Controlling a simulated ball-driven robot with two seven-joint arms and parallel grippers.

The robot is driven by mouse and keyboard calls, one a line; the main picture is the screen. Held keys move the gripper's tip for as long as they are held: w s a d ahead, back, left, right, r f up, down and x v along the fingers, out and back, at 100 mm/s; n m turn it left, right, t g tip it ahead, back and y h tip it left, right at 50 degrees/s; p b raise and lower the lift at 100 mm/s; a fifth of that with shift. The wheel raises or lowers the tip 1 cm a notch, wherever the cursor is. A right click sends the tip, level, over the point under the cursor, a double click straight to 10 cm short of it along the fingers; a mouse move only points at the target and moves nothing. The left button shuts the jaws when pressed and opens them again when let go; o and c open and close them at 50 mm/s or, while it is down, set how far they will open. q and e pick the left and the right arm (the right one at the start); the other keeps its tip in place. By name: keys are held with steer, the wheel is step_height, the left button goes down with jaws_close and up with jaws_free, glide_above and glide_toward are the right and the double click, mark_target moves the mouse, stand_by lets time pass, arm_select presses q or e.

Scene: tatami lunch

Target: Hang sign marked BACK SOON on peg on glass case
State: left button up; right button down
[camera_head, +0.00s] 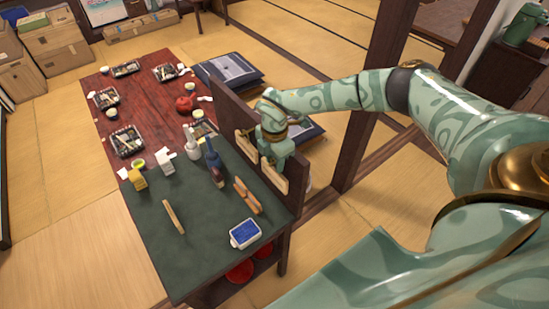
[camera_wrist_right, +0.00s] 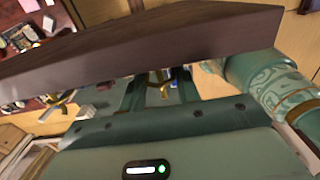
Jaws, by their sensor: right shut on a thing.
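My right gripper (camera_head: 271,157) is at the dark upright board (camera_head: 232,109) along the table's right side. It is shut on a small pale wooden sign (camera_head: 274,179), partly covered by the fingers. A second pale wooden sign (camera_head: 245,145) is against the same board, just left of my gripper. I cannot read writing on either sign, nor see a peg or glass case clearly. In the right wrist view, the gripper fingers (camera_wrist_right: 160,92) are under the board's long dark edge (camera_wrist_right: 150,45), and what they hold is mostly hidden. My left gripper is not in view.
The table's dark green end (camera_head: 200,260) holds a blue-and-white tray (camera_head: 244,233), wooden pieces (camera_head: 174,217), a dark blue bottle (camera_head: 213,162) and a white bottle (camera_head: 191,146). Lunch trays and a red teapot (camera_head: 184,104) stand on the red part. Dark cushions (camera_head: 230,71) lie beyond the board.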

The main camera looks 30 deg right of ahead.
steer(key=shift+f, duration=0.15)
steer(key=c, duration=1)
jaws_free()
steer(key=shift+f, duration=0.1)
steer(key=shift+b, duration=0.3)
steer(key=r, duration=1.6)
steer(key=shift+s+a+r, duration=0.1)
steer(key=shift+a+r, duration=0.1)
steer(key=shift+r, duration=0.05)
